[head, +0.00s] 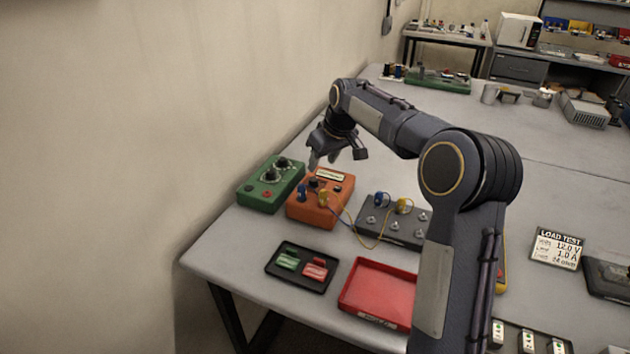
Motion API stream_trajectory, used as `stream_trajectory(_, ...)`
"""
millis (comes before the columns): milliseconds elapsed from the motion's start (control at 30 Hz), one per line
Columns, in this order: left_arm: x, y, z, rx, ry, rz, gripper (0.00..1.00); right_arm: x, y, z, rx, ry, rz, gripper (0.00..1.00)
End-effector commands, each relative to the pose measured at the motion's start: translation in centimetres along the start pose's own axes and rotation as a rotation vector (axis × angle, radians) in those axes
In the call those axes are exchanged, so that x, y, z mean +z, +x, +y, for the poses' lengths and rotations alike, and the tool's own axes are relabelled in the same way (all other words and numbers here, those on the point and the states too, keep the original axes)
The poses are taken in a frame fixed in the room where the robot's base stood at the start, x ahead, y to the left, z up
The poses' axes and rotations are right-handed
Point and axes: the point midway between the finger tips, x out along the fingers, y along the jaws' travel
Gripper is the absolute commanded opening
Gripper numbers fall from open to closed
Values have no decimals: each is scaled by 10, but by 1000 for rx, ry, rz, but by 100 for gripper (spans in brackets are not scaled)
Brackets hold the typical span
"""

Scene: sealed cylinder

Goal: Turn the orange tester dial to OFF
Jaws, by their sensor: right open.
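The orange tester (340,190) stands on the grey bench at the left, with a small label on top. Blue and yellow plugs sit in its front, with leads running from it. Its dial (315,183) shows only as a small dark shape on top, and its setting is too small to read. My right gripper (335,163) is above the back of the orange tester, pointing down, open and empty. I cannot tell whether a finger touches the tester. My left gripper is not in view.
A green box (271,184) with dark knobs stands close left of the tester. A dark terminal block (396,222) is at its right. A black tray (301,267) with green and red pieces and a red tray (380,292) lie in front. The wall is close at left.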

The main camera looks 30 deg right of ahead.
Motion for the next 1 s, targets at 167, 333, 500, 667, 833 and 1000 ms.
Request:
stream_trajectory(167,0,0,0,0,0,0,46,-7,18,5,8,-13,-7,47)
stream_trajectory(333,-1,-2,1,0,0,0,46,-6,42,4,7,-12,-10,47)
stream_trajectory(500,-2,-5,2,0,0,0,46,-6,68,5,7,-11,-9,47)
stream_trajectory(667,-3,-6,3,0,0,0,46,-6,84,5,8,-11,-7,47)
stream_trajectory(833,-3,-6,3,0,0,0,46,-7,89,5,8,-11,-4,47)
stream_trajectory(1000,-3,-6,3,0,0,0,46,-7,89,5,8,-11,-4,47)
